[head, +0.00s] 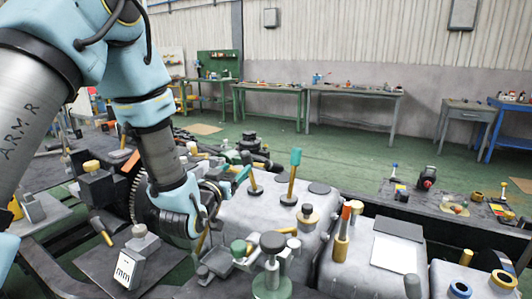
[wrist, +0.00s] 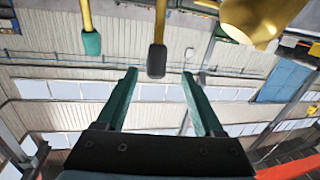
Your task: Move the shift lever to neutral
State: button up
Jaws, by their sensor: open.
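My gripper (wrist: 158,76) is open in the wrist view, with its two green fingers apart. A lever with a yellow shaft and black knob (wrist: 157,60) shows between the fingertips; I cannot tell whether they touch it. A second lever with a teal knob (wrist: 92,42) is to its left, outside the fingers. In the head view, the teal-knobbed lever (head: 295,157) rises from the grey housing, leaning slightly. A shorter lever with a darker knob (head: 246,158) stands left of it, close to my gripper's fingers. The pictures do not make clear which is the shift lever.
The grey housing (head: 237,218) has several caps and knobs close by. A gold cylinder (wrist: 252,18) is near the gripper's upper right. Workbenches (head: 350,91) are far back.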

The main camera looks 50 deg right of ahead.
aim_at(250, 156)
jog(key=shift+s+d+r, duration=0.15)
jog(key=shift+d, duration=0.3)
jog(key=p+x, duration=0.4)
jog(key=x, duration=0.5)
jog(key=shift+r, duration=0.15)
jog(key=shift+w+d, duration=0.35)
jog(key=shift+d, duration=0.2)
jog(key=shift+c, duration=0.3)
grip_shut()
